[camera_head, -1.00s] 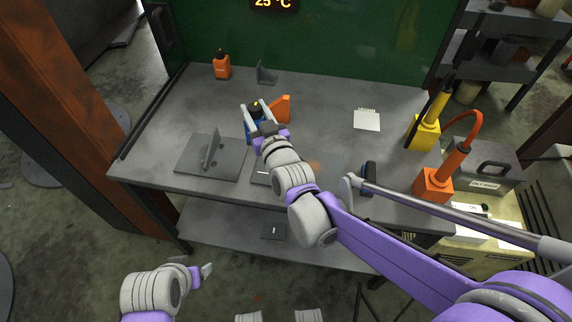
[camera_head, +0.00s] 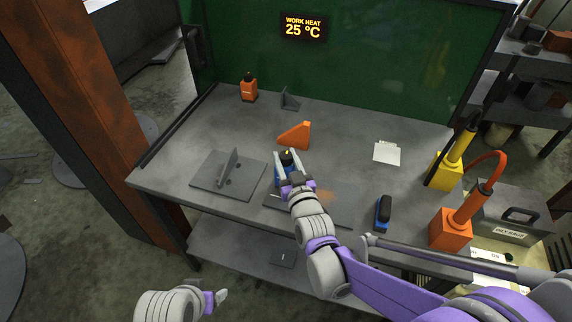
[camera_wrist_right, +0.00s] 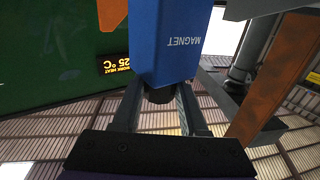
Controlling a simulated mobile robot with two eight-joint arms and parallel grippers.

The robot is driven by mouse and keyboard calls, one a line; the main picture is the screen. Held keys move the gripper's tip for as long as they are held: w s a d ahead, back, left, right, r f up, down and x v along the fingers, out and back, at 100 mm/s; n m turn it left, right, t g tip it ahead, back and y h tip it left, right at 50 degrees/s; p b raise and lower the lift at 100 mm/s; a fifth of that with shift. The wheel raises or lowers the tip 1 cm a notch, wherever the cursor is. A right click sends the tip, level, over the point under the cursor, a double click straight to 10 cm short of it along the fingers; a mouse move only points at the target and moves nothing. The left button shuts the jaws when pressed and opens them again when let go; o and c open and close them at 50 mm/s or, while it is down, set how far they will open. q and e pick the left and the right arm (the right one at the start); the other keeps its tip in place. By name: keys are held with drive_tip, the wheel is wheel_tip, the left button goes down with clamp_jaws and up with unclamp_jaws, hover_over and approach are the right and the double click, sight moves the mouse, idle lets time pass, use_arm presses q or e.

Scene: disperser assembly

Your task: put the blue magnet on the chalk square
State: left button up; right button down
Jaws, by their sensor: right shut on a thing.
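The blue magnet (camera_head: 279,174), a block lettered MAGNET in the wrist view (camera_wrist_right: 172,40), is held in my right gripper (camera_head: 288,172). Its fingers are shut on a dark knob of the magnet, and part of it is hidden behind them. The magnet is over the near middle of the bench, by a dark plate; whether it touches anything is unclear. A pale square (camera_head: 386,153) with a small label at its back edge lies on the right of the bench. It may be the chalk square. My left gripper (camera_head: 219,298) is low at the front, off the bench; its opening is unclear.
An orange triangle (camera_head: 295,136) stands behind my right gripper. A grey plate with an upright fin (camera_head: 213,180) is at left. The dark plate (camera_head: 340,208) is beside the gripper. A blue-and-black brush (camera_head: 383,213) and yellow and orange tools (camera_head: 450,228) stand at right.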

drive_tip(key=shift+f, duration=0.95)
drive_tip(key=shift+f+b, duration=0.15)
drive_tip(key=shift+b, duration=0.15)
drive_tip(key=shift+c, duration=2.2)
unclamp_jaws()
